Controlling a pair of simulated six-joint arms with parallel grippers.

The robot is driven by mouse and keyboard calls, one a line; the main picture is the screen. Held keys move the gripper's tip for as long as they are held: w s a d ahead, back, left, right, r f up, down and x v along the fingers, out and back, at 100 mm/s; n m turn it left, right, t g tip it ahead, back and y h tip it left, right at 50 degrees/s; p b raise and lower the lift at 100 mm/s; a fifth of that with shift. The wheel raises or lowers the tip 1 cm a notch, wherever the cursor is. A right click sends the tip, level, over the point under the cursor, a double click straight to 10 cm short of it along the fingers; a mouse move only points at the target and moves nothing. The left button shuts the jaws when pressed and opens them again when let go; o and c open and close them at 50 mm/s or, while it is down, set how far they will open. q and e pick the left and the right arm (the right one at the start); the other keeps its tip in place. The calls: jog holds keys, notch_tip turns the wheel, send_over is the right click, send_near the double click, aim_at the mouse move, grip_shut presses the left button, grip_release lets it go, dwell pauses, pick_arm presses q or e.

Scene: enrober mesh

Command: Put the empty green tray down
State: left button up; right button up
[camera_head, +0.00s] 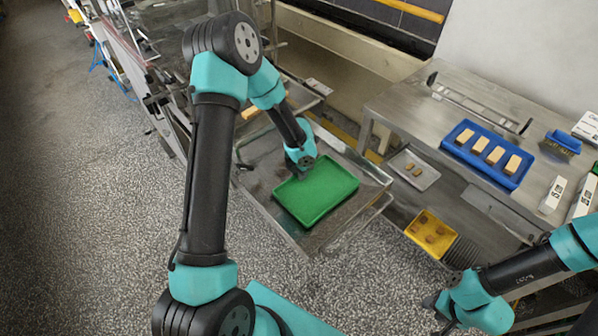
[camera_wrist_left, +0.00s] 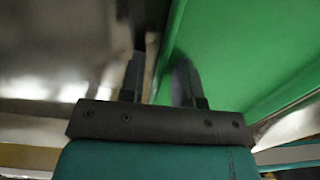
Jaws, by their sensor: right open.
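The empty green tray (camera_head: 318,192) lies flat over the metal shelf of a wheeled rack (camera_head: 262,178) in the head view; I cannot tell if its underside rests fully. In the left wrist view the green tray (camera_wrist_left: 245,45) fills the right side. My left gripper (camera_head: 300,170) is at the tray's upper left edge. In the left wrist view, the left gripper's fingers (camera_wrist_left: 158,78) stand apart, one outside the tray edge and one on its green side, with a gap showing between. My right gripper (camera_head: 436,304) is open and empty at lower right, away from the tray.
A steel table (camera_head: 400,100) at right holds a blue tray (camera_head: 462,157) with several bars, a blue brush (camera_head: 563,142) and white labelled blocks. Below are a small metal tray (camera_head: 422,180) and a yellow tray (camera_head: 420,222) with brown pieces. The speckled floor at left is clear.

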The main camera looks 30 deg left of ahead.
pick_arm(q)
jog(key=shift+r, duration=0.1)
notch_tip(320, 180, up, 12)
dwell(0.7)
